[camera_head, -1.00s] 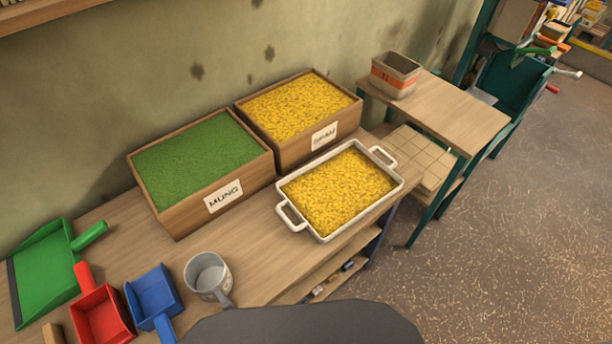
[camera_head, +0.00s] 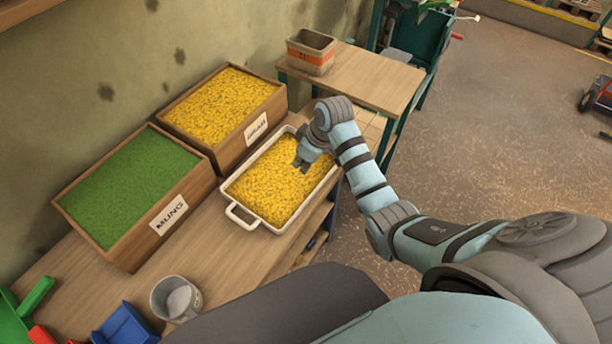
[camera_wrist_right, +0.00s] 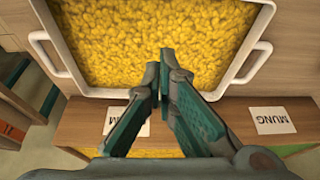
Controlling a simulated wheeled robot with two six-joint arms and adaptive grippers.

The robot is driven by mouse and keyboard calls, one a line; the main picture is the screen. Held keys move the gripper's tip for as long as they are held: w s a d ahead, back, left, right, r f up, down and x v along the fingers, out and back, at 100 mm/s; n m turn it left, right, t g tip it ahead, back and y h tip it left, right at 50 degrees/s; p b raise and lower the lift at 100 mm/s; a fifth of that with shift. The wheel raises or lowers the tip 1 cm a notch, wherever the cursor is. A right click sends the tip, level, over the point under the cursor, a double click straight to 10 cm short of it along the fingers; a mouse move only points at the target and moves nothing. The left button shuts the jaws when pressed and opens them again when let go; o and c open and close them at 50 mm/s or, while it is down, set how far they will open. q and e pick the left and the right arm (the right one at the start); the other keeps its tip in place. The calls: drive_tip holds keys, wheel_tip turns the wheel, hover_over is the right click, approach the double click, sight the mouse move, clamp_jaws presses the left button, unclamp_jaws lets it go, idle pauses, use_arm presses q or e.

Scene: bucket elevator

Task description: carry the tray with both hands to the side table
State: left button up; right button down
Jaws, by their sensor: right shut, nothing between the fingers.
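The white tray (camera_head: 252,211), full of yellow grain, rests on the wooden workbench (camera_head: 215,250). Its near handle (camera_head: 240,217) is clear in the head view; my right wrist partly hides its far end. My right gripper (camera_head: 301,165) is over the grain, fingers pointing down, shut and empty. In the right wrist view, the gripper (camera_wrist_right: 160,75) lies between the tray's two handles (camera_wrist_right: 48,54) (camera_wrist_right: 252,64) and holds neither. Whether it touches the grain is unclear. The side table (camera_head: 362,76) stands beyond the bench. My left gripper is not in view.
A box with an orange band (camera_head: 311,52) stands on the side table's left part; the rest of its top is clear. Behind the tray are a yellow-grain crate (camera_head: 256,128) and a green MUNG crate (camera_head: 168,215). A metal mug (camera_head: 176,299) and a blue scoop (camera_head: 125,326) stand nearer.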

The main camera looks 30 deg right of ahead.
drive_tip(key=b, duration=0.3)
hover_over(302, 191)
drive_tip(key=w+a, duration=0.1)
drive_tip(key=w, duration=0.1)
wheel_tip(302, 191, down, 8)
drive_tip(key=shift+s+a+f, duration=0.1)
drive_tip(key=shift+s+f, duration=0.05)
drive_tip(key=s, duration=0.1)
drive_tip(key=s+d+p, duration=0.1)
drive_tip(key=p, duration=0.1)
drive_tip(key=shift+s+d+f, duration=0.25)
drive_tip(key=shift+s+d, duration=0.25)
drive_tip(key=shift+s, duration=0.15)
drive_tip(key=shift+w+f, duration=0.15)
